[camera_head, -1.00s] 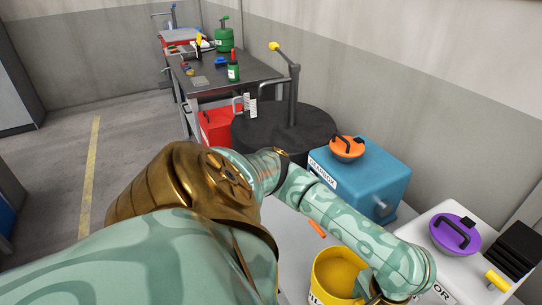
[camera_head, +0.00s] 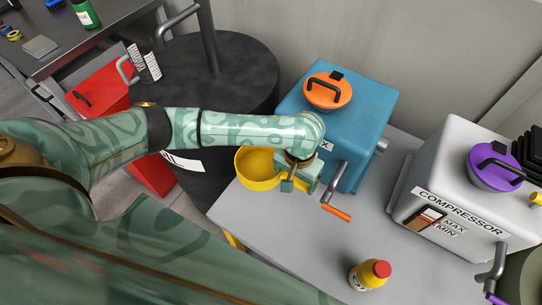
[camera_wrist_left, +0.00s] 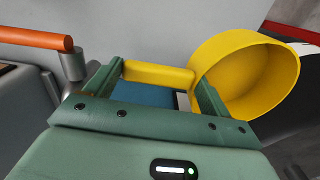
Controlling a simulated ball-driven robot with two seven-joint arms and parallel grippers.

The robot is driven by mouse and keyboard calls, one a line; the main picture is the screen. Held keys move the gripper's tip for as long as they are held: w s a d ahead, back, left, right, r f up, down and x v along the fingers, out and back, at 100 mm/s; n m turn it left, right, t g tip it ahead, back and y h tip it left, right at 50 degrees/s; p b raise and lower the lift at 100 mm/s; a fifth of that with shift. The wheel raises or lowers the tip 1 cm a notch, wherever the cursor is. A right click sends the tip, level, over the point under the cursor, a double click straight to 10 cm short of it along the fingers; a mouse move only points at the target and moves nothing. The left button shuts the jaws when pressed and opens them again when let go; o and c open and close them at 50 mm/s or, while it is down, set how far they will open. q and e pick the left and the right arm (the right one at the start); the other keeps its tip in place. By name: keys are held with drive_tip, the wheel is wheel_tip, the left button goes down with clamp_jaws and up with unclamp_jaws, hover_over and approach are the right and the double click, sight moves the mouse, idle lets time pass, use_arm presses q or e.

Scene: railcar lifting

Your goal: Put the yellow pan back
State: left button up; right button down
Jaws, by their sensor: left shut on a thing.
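The yellow pan (camera_head: 257,172) is a round, open pan with a straight handle, near the left end of a grey bench top (camera_head: 290,232). My left gripper (camera_head: 301,184) is shut on its handle, and the wrist partly hides the handle. The left wrist view shows the yellow handle (camera_wrist_left: 160,74) between the fingers of my left gripper (camera_wrist_left: 158,82) and the pan's bowl (camera_wrist_left: 245,75) to the right. Whether the pan touches the bench is unclear. My right gripper is not in view.
A blue gearbox (camera_head: 365,100) with an orange lid (camera_head: 328,95) stands behind the gripper. An orange-tipped lever (camera_head: 337,212) is close to it. A bottle with a red cap (camera_head: 369,275) stands in front. A grey compressor (camera_head: 455,190) is at right, a black drum (camera_head: 225,75) behind left.

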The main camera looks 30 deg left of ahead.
use_arm(q)
wheel_tip(320, 180, down, 9)
drive_tip(key=b, duration=0.4)
drive_tip(key=shift+b, duration=0.4)
drive_tip(key=shift+d, duration=0.1)
drive_tip(key=shift+s+r, duration=0.1)
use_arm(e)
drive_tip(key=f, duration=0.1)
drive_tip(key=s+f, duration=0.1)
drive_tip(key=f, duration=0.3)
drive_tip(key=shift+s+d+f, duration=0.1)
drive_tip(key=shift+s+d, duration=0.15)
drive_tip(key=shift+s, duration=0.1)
use_arm(q)
drive_tip(key=o, duration=1.1)
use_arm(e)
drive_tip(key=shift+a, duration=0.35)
use_arm(q)
wheel_tip(320, 180, up, 12)
drive_tip(key=p, duration=0.6)
drive_tip(key=shift+p, duration=0.4)
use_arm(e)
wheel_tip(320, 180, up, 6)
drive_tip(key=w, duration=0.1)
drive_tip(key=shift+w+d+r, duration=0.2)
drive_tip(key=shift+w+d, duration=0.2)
